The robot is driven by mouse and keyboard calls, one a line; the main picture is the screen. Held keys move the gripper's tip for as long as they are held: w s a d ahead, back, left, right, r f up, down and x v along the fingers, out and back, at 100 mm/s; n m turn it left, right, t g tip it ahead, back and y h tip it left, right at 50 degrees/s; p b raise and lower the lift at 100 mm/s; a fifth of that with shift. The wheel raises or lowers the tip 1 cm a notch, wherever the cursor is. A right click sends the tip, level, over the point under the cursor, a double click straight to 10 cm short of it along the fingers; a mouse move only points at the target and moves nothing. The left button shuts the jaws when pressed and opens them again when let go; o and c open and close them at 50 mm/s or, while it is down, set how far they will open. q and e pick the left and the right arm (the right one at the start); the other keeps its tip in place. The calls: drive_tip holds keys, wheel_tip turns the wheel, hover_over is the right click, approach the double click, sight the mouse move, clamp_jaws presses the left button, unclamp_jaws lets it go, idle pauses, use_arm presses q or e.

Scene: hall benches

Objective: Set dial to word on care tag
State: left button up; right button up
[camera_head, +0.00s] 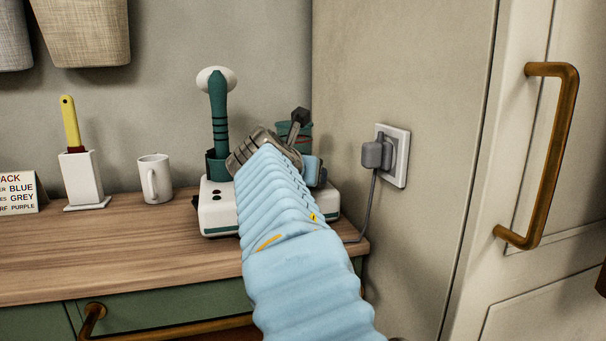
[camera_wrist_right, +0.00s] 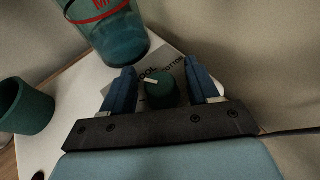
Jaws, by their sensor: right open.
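A green dial (camera_wrist_right: 161,90) with a pale pointer mark sits on a printed plate (camera_wrist_right: 178,66) in the right wrist view. The mark points to the upper left, toward letters reading "OOL"; other words on the plate are partly hidden or too small to read surely. My right gripper (camera_wrist_right: 161,76) is open, with one blue finger on each side of the dial; I cannot tell whether they touch it. In the head view my right arm covers the dial on the white appliance (camera_head: 219,216). No care tag is recognisable. My left gripper is out of view.
A teal see-through cup (camera_wrist_right: 121,40) with red lettering stands beside the dial. A green-handled tool (camera_head: 219,110) stands in a green holder on the appliance. A mug (camera_head: 155,178), a yellow-handled brush (camera_head: 70,125) and a colour-word card (camera_head: 17,193) stand left. A plugged socket (camera_head: 394,155) is right.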

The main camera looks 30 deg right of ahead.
drive_tip(key=c, duration=1)
drive_tip(key=shift+o, duration=0.2)
drive_tip(key=shift+r+m+g+p, duration=0.2)
drive_tip(key=shift+m+g+p, duration=0.25)
drive_tip(key=shift+p, duration=0.35)
drive_tip(key=m+g+h+p, duration=0.2)
drive_tip(key=m+g+p, duration=0.1)
drive_tip(key=shift+p, duration=0.3)
drive_tip(key=m+g+h, duration=0.1)
drive_tip(key=m+g, duration=0.1)
drive_tip(key=g, duration=0.1)
drive_tip(key=shift+f+m+p, duration=0.1)
drive_tip(key=shift+m+p, duration=0.25)
drive_tip(key=m+g, duration=0.3)
drive_tip(key=g, duration=0.1)
drive_tip(key=shift+d+f+m+g, duration=0.1)
drive_tip(key=shift+m+g, duration=0.15)
drive_tip(key=shift+m, duration=0.05)
drive_tip(key=shift+s+m+g+y, duration=0.1)
drive_tip(key=shift+m+g+y, duration=0.3)
drive_tip(key=shift+m+g, duration=1.2)
drive_tip(key=shift+g, duration=0.3)
